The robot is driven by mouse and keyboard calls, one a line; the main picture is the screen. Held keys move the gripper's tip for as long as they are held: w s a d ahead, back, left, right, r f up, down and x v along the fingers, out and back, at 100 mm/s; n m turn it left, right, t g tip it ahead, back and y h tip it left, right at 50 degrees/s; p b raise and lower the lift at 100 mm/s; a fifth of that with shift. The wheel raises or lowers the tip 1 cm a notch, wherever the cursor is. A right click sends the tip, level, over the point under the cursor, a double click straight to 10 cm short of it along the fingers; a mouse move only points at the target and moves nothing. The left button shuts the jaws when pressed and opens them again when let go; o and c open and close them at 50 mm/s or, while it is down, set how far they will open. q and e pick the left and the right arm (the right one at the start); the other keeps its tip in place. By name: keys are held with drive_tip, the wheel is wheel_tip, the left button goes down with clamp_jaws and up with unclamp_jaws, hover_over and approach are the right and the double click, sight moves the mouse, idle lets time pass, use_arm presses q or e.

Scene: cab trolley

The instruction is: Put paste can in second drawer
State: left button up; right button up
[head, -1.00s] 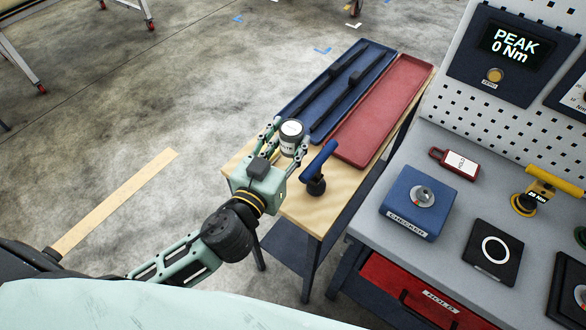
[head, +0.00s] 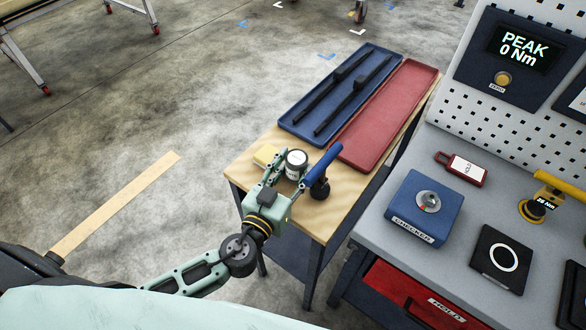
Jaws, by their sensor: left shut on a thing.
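The paste can (head: 297,160), a small grey can with a white label and dark lid, is at the near end of the wooden-topped side table (head: 330,212). My left gripper (head: 291,168) is shut on it, with fingers on both sides. I cannot tell whether the can's base touches the table, as the gripper partly hides it. A red drawer front (head: 400,292) marked "HOLD" shows under the grey bench at the bottom right. Other drawers are not clearly in view. My right gripper is not in view.
Behind are a blue tray (head: 300,105) with black bars and a red tray (head: 385,115). The bench holds a blue checker box (head: 408,203) and a black pad (head: 497,262).

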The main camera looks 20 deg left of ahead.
use_arm(q)
drive_tip(key=shift+f+b, duration=0.15)
drive_tip(key=shift+b, duration=0.15)
drive_tip(key=o, duration=1.3)
